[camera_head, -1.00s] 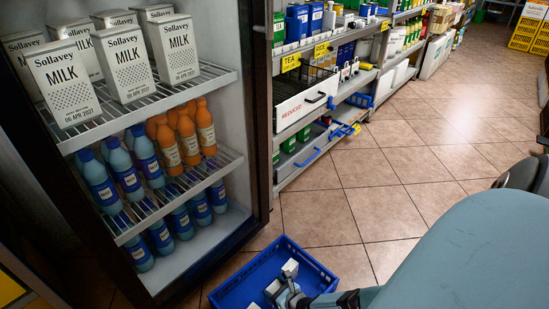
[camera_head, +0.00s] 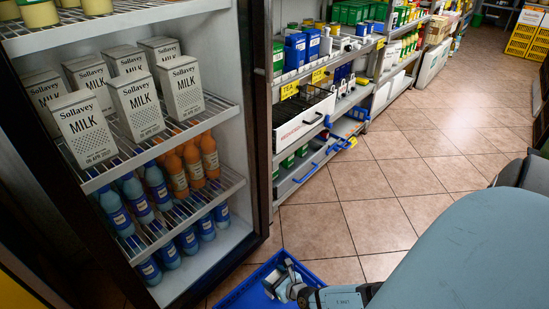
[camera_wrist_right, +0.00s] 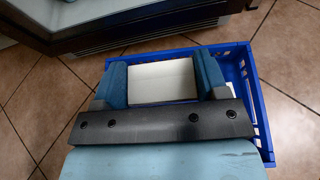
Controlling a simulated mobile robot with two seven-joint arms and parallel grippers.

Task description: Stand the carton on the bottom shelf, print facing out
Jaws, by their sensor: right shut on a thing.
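My right gripper (camera_wrist_right: 161,82) is shut on a white carton (camera_wrist_right: 162,80), held between its two blue fingers in the right wrist view. Only a plain white face shows there; no print is visible. The blue crate (camera_wrist_right: 256,110) lies below and around the gripper. In the head view my right gripper (camera_head: 279,286) is over the crate (camera_head: 246,286), and the carton cannot be made out clearly. The open fridge has a bottom shelf (camera_head: 210,262) with blue bottles (camera_head: 170,255) toward its left and bare floor at its right front. My left gripper is not in view.
Milk cartons (camera_head: 138,107) stand print outward on the fridge's upper wire shelf. Blue and orange bottles (camera_head: 193,163) stand on the wire shelf (camera_head: 225,183) below. The dark door frame (camera_head: 257,130) edges the opening. Grocery racks (camera_head: 300,120) stand right; tiled floor (camera_head: 370,220) is clear.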

